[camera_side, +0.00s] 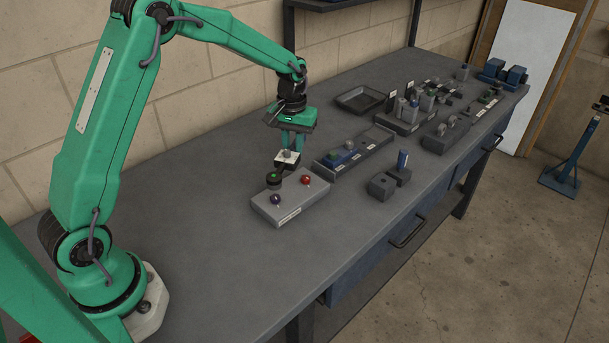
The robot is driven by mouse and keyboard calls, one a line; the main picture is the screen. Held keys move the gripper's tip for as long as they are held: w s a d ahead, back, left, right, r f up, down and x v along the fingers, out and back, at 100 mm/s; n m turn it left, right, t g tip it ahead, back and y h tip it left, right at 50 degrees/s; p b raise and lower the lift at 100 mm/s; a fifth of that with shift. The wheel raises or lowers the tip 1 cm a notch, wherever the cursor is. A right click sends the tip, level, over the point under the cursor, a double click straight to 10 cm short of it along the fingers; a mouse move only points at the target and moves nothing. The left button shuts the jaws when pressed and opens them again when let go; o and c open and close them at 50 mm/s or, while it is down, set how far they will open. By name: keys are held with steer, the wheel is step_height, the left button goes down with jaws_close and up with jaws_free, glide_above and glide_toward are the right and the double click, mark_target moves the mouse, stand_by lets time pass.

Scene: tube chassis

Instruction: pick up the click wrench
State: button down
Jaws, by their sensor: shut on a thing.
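My green gripper (291,146) points down over the near part of the bench. It is shut on a small grey-and-white piece (287,160) with a dark underside. This piece is just behind a grey box (290,211) with green, red and purple knobs. I cannot tell whether the piece is the click wrench, or whether it touches anything below. No other thing is clearly a click wrench at this size.
A long grey tray (353,157) with a blue part lies right of my gripper. An empty dark tray (360,99) lies behind. Several holders and small parts crowd the far end of the bench. The near left of the bench top (200,220) is clear.

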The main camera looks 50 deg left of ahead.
steer(key=s+d+r, duration=0.5)
steer(key=d+r, duration=0.1)
steer(key=d, duration=0.4)
steer(key=shift+d+r, duration=0.3)
steer(key=shift+r, duration=0.1)
steer(key=shift+w, duration=0.1)
stand_by(0.5)
